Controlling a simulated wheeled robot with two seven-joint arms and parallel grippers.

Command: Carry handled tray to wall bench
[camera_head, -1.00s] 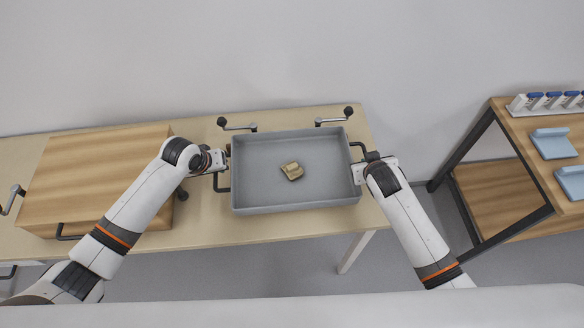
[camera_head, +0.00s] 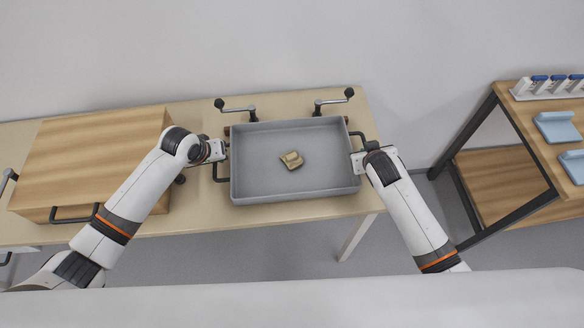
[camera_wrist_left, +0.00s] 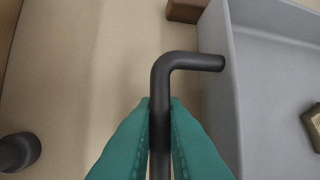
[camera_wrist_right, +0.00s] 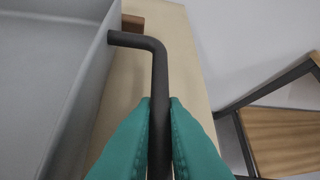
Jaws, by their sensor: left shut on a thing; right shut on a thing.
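My right gripper (camera_head: 358,158) is shut on the right black handle, also seen in the right wrist view (camera_wrist_right: 160,112). The tray's underside is hidden, so I cannot tell how far it is above the bench top.
Two black-knobbed crank clamps (camera_head: 238,108) (camera_head: 332,101) stand behind the tray. A brown block (camera_wrist_left: 186,9) shows beside the tray's far left corner, another (camera_wrist_right: 133,22) beside the far right. A wooden box (camera_head: 90,160) is left. A dark-framed table (camera_head: 520,110) stands right, across a floor gap.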

